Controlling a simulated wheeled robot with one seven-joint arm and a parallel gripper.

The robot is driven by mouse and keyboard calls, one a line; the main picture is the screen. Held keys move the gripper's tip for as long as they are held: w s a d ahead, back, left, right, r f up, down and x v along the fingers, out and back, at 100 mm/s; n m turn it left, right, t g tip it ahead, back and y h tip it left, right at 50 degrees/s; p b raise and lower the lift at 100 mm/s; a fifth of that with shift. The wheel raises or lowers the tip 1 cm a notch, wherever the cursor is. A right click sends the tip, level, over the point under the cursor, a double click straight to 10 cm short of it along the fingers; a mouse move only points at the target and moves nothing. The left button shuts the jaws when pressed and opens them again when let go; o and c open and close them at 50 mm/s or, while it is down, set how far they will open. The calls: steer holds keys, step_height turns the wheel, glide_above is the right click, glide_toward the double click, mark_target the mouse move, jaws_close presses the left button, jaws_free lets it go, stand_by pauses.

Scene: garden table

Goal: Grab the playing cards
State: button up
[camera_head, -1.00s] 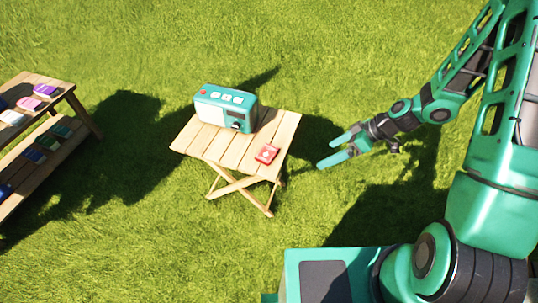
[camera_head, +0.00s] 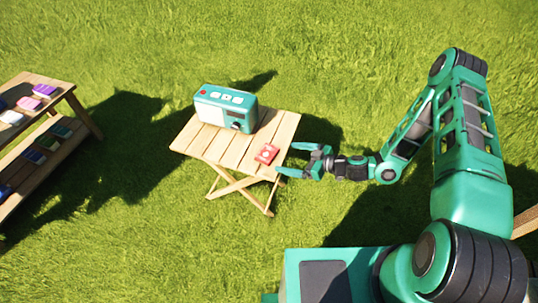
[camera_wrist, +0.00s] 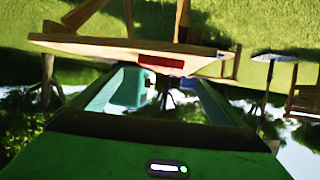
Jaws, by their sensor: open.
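The playing cards, a small red box (camera_head: 266,154), lie on the right part of a small folding wooden table (camera_head: 222,151). In the wrist view the red box (camera_wrist: 161,64) shows at the table edge (camera_wrist: 100,47), between my two fingers, and the picture appears upside down. My gripper (camera_head: 286,160) is open and empty at the table's right edge, just right of the cards, with its fingers pointing left toward them. The fingers look apart from the cards.
A teal and white radio (camera_head: 226,108) stands on the same table, behind and left of the cards. A wooden two-level stand (camera_head: 68,90) with several coloured boxes is at the far left. Grass (camera_head: 340,60) around the table is clear.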

mark_target(268, 153)
steer(key=x, duration=0.9)
steer(key=shift+s+a+r, duration=0.1)
steer(key=shift+r, duration=0.1)
steer(key=shift+c, duration=0.6)
steer(key=c, duration=1.1)
